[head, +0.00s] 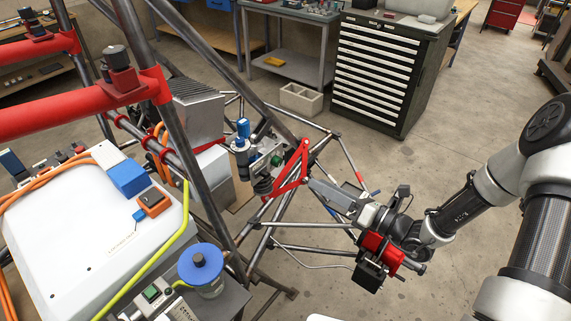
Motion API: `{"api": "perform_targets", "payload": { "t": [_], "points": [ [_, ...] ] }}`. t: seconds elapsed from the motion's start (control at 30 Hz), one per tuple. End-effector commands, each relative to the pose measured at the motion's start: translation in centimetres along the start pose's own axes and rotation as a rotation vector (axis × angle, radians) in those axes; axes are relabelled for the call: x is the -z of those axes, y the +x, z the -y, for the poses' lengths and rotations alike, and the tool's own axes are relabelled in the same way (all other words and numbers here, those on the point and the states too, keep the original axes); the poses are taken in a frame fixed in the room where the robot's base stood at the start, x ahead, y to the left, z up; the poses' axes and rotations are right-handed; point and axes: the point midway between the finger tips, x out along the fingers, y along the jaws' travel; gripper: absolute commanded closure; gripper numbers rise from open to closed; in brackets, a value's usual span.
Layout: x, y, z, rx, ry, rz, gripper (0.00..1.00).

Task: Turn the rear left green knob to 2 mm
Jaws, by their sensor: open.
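A small green knob (276,161) shows on the grey damper unit (258,160) with a blue-capped cylinder, inside the tube chassis near the middle of the head view. Its scale or setting is too small to read. My gripper (316,186) reaches in from the right, with its grey fingers pointing up and left toward the damper unit. It is open, with nothing seen between the fingers. The fingertips are close to a red bracket and appear below and right of the green knob. Whether they touch the bracket I cannot tell.
The red bracket (293,172) and dark chassis tubes (205,190) crowd the space around the damper unit. A white case (85,240) with a yellow hose fills the lower left. A drawer cabinet (375,72) stands behind. The floor between cabinet and arm is clear.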

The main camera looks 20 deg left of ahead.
Motion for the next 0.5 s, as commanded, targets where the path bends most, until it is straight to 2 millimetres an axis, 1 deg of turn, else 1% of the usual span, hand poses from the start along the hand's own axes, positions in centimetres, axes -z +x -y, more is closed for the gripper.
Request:
{"api": "perform_targets", "payload": {
  "t": [0.03, 0.3, 0.5],
  "points": [
    [0.0, 1.2, -0.2, -0.004, -0.001, -0.002, 0.58],
    [0.0, 7.2, -0.2, -0.004, -0.002, -0.003, 0.58],
    [0.1, 10.8, -0.2, -0.003, -0.002, -0.003, 0.58]
  ]
}}
